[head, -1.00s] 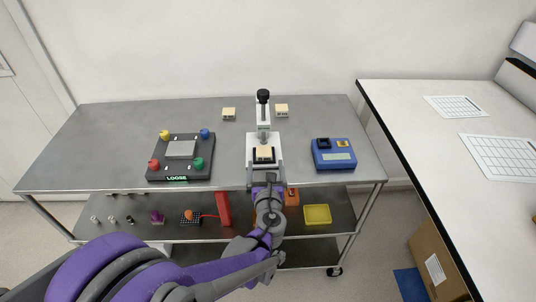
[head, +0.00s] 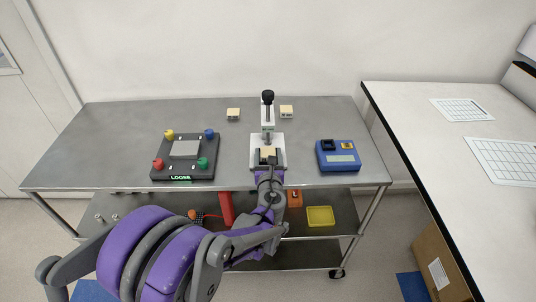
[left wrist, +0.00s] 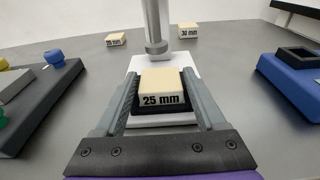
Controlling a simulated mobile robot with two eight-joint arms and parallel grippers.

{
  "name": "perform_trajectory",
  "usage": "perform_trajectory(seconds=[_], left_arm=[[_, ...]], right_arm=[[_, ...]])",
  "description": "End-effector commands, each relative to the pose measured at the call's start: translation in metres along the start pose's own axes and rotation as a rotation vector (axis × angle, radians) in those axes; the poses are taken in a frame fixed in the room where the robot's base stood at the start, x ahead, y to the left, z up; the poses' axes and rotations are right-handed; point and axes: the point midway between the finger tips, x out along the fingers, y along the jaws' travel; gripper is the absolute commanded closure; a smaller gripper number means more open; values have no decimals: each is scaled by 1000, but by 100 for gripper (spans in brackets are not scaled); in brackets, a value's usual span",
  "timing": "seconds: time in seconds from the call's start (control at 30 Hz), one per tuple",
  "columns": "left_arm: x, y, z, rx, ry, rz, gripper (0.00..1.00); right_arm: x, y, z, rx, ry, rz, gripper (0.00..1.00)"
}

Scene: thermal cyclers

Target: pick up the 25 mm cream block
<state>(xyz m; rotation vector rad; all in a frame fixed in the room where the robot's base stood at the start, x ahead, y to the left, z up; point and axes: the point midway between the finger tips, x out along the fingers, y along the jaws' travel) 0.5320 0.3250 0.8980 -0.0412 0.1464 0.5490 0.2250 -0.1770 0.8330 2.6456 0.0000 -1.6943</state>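The 25 mm cream block (left wrist: 163,82) sits in a black seat (left wrist: 165,104) on the white base of a press stand, its label facing me. In the head view the block (head: 268,151) is partly hidden by my gripper. My left gripper (left wrist: 168,88) is open, with one finger on each side of the block and its seat; it also shows in the head view (head: 269,163). Whether either finger touches the block is unclear. My right gripper is not in view.
The press's metal plunger (left wrist: 156,28) hangs just behind and above the block. Two other cream blocks (head: 233,114) (head: 286,111) stand at the back. A dark plate with coloured knobs (head: 184,172) is left, a blue device (head: 338,158) right.

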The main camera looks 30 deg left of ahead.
Motion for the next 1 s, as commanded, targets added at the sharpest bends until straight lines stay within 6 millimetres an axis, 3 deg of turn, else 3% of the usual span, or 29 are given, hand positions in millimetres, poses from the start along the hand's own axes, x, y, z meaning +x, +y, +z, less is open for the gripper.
perform_trajectory(seconds=[0.07, 0.33, 1.0], left_arm=[[0, 0, 0, 0, 0, 0, 44], [0, 0, 0, 0, 0, 0, 92], [1, -4, 16, -1, 0, 1, 94]], right_arm=[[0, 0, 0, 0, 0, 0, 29], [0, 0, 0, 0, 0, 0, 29], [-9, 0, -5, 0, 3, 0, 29]])
